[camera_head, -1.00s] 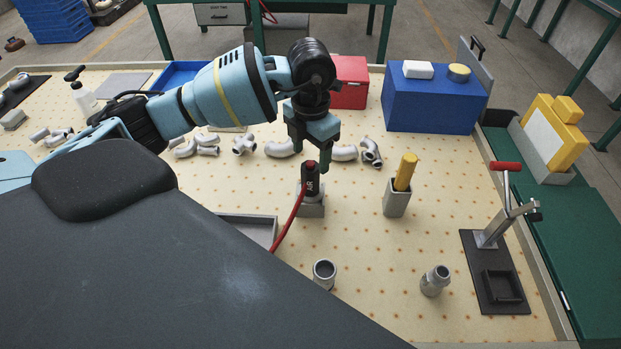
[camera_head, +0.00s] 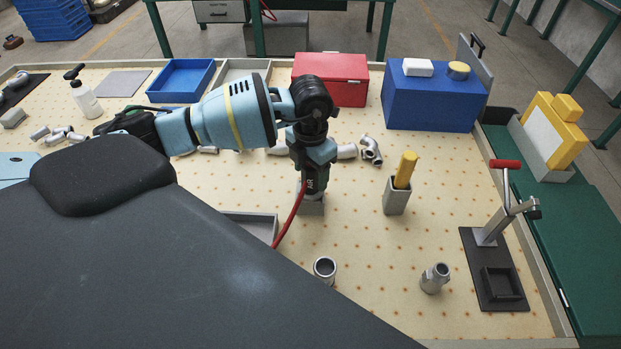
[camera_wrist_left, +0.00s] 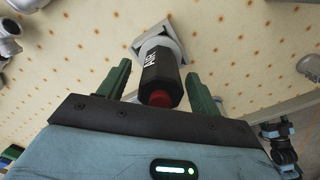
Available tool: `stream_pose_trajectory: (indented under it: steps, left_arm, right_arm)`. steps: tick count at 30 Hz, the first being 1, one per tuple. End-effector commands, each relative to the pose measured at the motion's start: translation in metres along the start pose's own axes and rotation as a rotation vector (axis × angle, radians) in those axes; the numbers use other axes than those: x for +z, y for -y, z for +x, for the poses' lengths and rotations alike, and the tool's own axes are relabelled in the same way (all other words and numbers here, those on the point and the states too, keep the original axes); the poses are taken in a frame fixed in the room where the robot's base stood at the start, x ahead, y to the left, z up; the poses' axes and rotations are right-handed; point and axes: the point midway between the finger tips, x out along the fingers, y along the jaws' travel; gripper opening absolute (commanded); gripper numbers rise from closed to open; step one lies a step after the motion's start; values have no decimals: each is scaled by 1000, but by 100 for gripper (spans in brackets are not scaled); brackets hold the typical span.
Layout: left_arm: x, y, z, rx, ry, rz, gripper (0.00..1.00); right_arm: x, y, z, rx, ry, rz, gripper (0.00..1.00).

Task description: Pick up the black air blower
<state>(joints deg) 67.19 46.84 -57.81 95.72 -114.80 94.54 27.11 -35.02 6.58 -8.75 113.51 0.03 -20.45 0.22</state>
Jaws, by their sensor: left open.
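The black air blower (camera_head: 311,183) stands upright in a grey holder (camera_head: 312,206) near the middle of the table, with a red hose running from it toward the front left. My left gripper (camera_head: 313,176) is lowered over it from above and partly hides it. In the left wrist view, the blower (camera_wrist_left: 160,76), with its red end toward me, lies between the two green fingers of the left gripper (camera_wrist_left: 158,85). The fingers are apart, with a visible gap on each side of the blower.
A grey holder with a yellow tool (camera_head: 404,172) stands to the right. Metal fittings (camera_head: 435,278) stand in front, and a red-handled clamp (camera_head: 492,235) is at right. Red (camera_head: 331,80) and blue (camera_head: 432,98) boxes are behind.

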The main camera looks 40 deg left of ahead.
Motion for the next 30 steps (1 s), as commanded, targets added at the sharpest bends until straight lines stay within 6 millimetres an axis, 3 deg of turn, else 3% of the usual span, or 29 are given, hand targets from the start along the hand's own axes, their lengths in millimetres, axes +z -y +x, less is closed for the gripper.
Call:
stream_pose_trajectory:
  steps: [2,13,23,30]
  left_arm:
    - [0,0,0,0,0,0,59]
    - [0,0,0,-1,0,0,10]
    - [1,0,-8,-1,3,0,9]
    - [2,0,-49,0,7,1,9]
  right_arm:
    - [0,0,0,0,1,0,65]
    - [0,0,0,0,1,0,65]
    - [0,0,0,0,1,0,65]
    - [0,0,0,0,-1,0,65]
